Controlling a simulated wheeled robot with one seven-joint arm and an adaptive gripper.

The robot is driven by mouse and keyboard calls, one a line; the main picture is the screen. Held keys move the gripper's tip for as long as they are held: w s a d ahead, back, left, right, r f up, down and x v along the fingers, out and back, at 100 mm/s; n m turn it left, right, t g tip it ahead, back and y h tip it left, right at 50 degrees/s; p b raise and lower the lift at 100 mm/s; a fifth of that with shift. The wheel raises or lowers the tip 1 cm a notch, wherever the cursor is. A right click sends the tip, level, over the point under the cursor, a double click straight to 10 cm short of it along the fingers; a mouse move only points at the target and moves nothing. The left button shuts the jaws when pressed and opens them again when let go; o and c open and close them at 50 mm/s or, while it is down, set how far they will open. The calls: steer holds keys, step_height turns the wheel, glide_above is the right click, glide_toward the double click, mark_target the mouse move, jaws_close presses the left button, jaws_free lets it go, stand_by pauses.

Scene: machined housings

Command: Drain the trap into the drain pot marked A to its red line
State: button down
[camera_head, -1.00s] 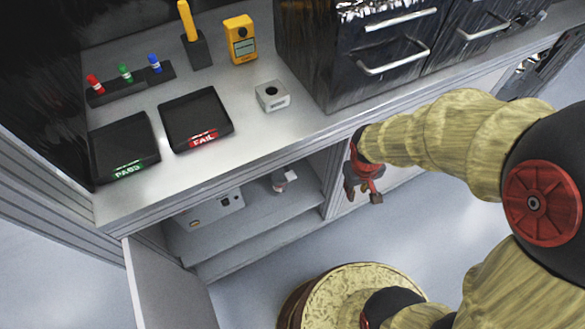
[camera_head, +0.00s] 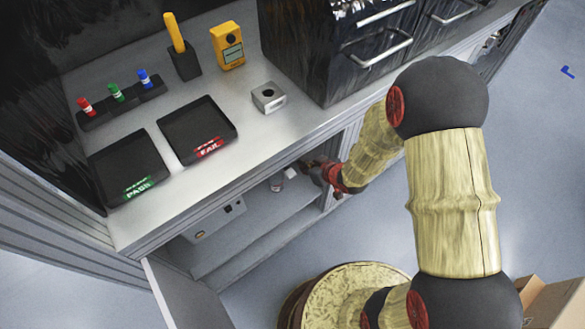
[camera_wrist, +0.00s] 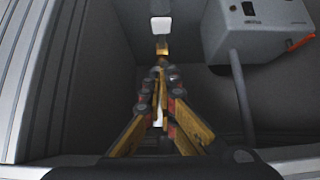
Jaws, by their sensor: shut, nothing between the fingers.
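My gripper (camera_head: 312,170) reaches into the open cabinet under the bench, and its fingers are shut and empty. In the wrist view the gripper (camera_wrist: 160,68) points at a small brass-coloured fitting (camera_wrist: 162,48) below a white block (camera_wrist: 161,27); I cannot tell whether the tips touch the fitting. A small whitish part (camera_head: 278,181) shows in the cabinet left of the gripper in the head view. A grey box (camera_wrist: 260,28) with a pipe running down stands right of the fitting in the wrist view. I see no letter A and no red line, and cannot make out the drain pot.
The open cabinet door (camera_head: 185,292) hangs at the lower left. The bench edge runs above the opening. On the bench are a PASS tray (camera_head: 128,168), a FAIL tray (camera_head: 197,131), a machined housing (camera_head: 268,97) and a yellow meter (camera_head: 228,45). A round drum-like top (camera_head: 345,290) is below.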

steer(key=shift+f, duration=0.1)
steer(key=b, duration=0.4)
glide_above(292, 173)
step_height(292, 173, down, 7)
steer(key=shift+f, duration=0.1)
step_height(292, 173, down, 2)
steer(key=shift+d+f, duration=0.1)
steer(key=shift+f, duration=0.1)
steer(key=shift+f+b, duration=0.45)
steer(key=shift+f, duration=0.2)
